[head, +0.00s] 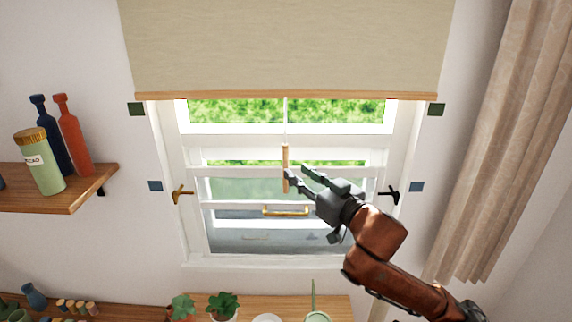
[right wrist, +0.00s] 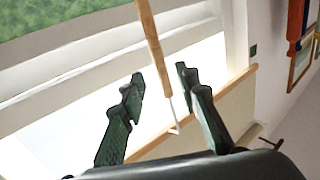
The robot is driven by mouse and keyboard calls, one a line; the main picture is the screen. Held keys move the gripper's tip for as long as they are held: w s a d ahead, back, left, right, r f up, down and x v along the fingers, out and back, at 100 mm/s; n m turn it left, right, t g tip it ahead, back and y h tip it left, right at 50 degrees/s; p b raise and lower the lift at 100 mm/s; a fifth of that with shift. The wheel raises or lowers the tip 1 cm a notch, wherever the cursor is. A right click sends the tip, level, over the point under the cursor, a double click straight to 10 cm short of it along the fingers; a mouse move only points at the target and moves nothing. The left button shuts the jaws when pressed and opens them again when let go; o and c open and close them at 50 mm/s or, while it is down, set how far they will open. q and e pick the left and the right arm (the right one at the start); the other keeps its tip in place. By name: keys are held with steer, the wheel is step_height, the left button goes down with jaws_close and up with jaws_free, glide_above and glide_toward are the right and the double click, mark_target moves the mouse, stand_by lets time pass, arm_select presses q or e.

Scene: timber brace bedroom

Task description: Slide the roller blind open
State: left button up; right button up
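The beige roller blind (head: 285,45) hangs over the upper part of the window, with a wooden bar (head: 230,95) along its lower edge. A thin cord hangs from the bar's middle and ends in a slim wooden pull handle (head: 285,160). My right gripper (head: 298,171) is at the handle's lower part, just to its right. In the right wrist view, the two fingers (right wrist: 160,74) are apart, and the handle (right wrist: 151,42) shows between and beyond their tips. I cannot tell whether either finger touches it. My left gripper is not in view.
The white window frame (head: 168,160) has a brass pull (head: 286,211) and side latches. Green (head: 137,109) and blue (head: 155,186) squares sit on the wall. A shelf (head: 75,197) with bottles is left, a curtain (head: 505,150) right, and plants (head: 223,303) below.

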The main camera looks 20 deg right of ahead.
mark_target(287, 165)
steer(key=p+x, duration=0.1)
steer(key=x, duration=0.6)
steer(key=shift+w+f, duration=0.1)
jaws_close()
stand_by(0.6)
